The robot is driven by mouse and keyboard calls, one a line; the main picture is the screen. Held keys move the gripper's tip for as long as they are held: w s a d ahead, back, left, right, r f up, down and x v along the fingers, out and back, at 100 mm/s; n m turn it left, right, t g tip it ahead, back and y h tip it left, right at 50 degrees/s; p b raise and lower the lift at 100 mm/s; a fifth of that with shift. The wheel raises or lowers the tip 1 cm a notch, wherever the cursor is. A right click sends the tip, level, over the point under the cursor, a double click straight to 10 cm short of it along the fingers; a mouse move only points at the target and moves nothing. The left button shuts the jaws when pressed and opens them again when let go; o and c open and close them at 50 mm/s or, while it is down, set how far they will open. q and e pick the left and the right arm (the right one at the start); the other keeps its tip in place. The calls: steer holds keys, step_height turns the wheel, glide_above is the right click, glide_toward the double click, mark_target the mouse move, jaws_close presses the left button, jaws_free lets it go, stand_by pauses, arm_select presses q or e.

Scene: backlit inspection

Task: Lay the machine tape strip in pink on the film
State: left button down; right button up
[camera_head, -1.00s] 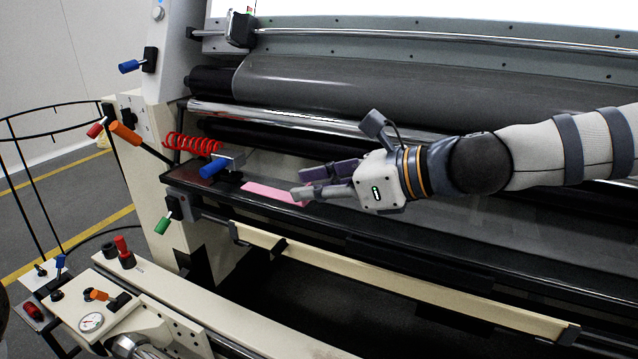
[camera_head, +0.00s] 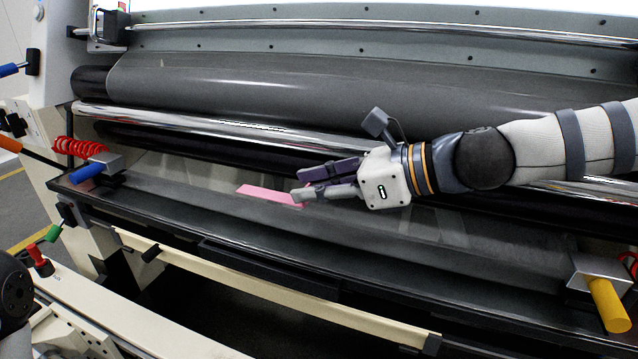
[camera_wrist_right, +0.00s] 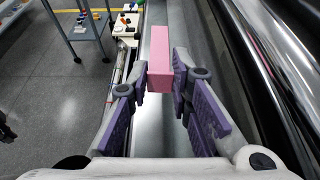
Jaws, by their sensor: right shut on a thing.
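The pink tape strip (camera_head: 268,194) sticks out to the left from the fingertips of my right gripper (camera_head: 303,191), above the machine's front bed. In the right wrist view, the strip (camera_wrist_right: 160,52) stands out ahead between the two fingertips of the gripper (camera_wrist_right: 165,84), which is shut on its near end. The grey film (camera_head: 470,238) spans the bed below and to the right of the hand. Whether the strip touches the film cannot be told. My left gripper is out of view.
A blue-handled clamp block (camera_head: 97,168) with a red coil stands at the bed's left end, and a yellow handle (camera_head: 606,303) at its right end. A shiny roller (camera_head: 230,126) and a large grey roller (camera_head: 300,95) run behind the hand.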

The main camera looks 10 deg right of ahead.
arm_select(q)
steer(key=shift+d, duration=0.45)
arm_select(e)
steer(key=shift+s+d, duration=0.1)
steer(key=shift+d, duration=0.35)
